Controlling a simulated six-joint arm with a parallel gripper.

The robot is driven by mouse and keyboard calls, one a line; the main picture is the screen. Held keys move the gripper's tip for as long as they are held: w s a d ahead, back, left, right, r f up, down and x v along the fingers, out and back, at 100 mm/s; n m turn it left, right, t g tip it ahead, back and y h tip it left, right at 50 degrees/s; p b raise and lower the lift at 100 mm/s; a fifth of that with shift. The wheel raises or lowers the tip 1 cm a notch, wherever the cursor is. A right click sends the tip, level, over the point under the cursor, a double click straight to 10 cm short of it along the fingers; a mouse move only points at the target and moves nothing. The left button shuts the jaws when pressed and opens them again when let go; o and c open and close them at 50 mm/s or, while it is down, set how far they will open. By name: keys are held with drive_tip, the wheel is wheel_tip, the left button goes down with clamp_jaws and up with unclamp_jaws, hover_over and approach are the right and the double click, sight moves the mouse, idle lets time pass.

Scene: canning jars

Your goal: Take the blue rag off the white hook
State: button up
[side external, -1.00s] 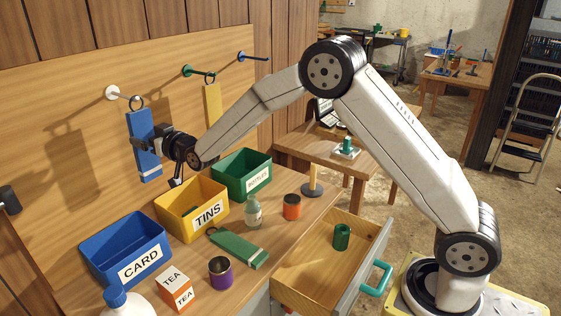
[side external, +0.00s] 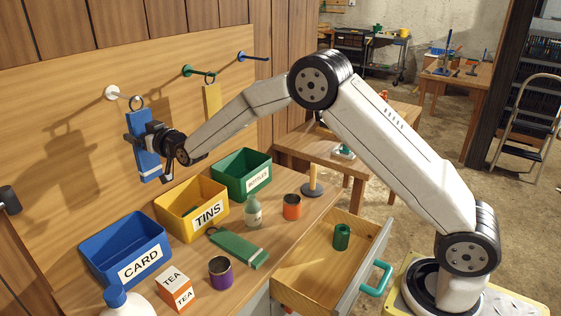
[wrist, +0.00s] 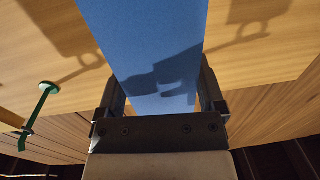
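The ring and white hook are out of the wrist view.
A green hook (side external: 188,71) holds a yellow rag (side external: 212,100); a blue hook (side external: 240,57) is bare. Below stand blue (side external: 85,256), yellow (side external: 168,222) and green (side external: 222,182) bins. A green rag (side external: 238,247) lies on the bench. The drawer (side external: 300,275) is open.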

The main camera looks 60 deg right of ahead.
sight(143, 130)
drive_tip(key=shift+c, duration=1.3)
drive_tip(key=shift+r, duration=0.1)
drive_tip(key=shift+r, duration=0.65)
drive_tip(key=shift+s, duration=0.15)
drive_tip(key=shift+s, duration=3.35)
